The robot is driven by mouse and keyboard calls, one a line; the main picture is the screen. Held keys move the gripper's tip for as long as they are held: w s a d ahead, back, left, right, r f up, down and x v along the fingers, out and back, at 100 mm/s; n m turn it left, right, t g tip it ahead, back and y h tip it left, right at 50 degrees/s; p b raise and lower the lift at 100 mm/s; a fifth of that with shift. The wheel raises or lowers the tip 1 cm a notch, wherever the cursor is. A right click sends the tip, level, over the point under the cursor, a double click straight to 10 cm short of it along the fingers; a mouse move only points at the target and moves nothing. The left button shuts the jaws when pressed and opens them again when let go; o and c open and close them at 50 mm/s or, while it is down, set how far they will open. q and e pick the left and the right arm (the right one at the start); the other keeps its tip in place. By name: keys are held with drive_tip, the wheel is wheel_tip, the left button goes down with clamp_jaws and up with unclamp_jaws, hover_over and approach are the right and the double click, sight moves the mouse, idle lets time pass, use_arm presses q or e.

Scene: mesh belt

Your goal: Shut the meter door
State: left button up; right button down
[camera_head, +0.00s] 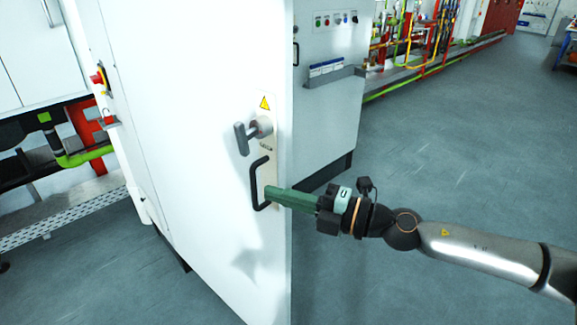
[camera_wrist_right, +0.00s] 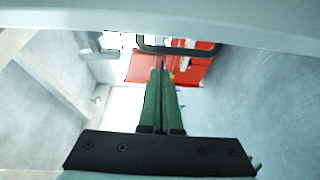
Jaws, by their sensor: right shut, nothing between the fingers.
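The white meter door (camera_head: 195,150) stands open in the middle of the head view. It carries a grey lever latch (camera_head: 248,135) and, below it, a black pull handle (camera_head: 256,184). My right gripper (camera_head: 270,194) comes in from the right, with its green fingers shut and empty. Its tips overlap the lower part of the pull handle in the head view; I cannot tell if they touch it. In the right wrist view the shut fingers (camera_wrist_right: 161,75) point toward the dark handle bar (camera_wrist_right: 180,49), which crosses just beyond the tips. My left gripper is not in view.
A grey-white cabinet (camera_head: 330,110) with buttons and a document holder stands behind the door. Green and red pipework (camera_head: 75,150) shows at the left. Coloured pipes (camera_head: 410,50) stand at the back. The grey floor (camera_head: 450,150) at the right is clear.

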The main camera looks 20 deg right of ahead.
sight(289, 183)
drive_tip(key=w+d+b, duration=0.1)
drive_tip(key=b, duration=0.1)
drive_tip(key=w+d+b, duration=0.1)
drive_tip(key=b, duration=0.1)
drive_tip(key=shift+w+d+f, duration=0.1)
drive_tip(key=shift+w+d, duration=0.1)
drive_tip(key=shift+d, duration=0.05)
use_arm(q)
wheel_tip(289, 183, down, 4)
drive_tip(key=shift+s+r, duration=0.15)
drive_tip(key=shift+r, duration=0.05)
use_arm(e)
drive_tip(key=shift+d, duration=0.1)
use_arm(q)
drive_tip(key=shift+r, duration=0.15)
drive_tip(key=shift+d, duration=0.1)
use_arm(e)
drive_tip(key=shift+w+d, duration=0.1)
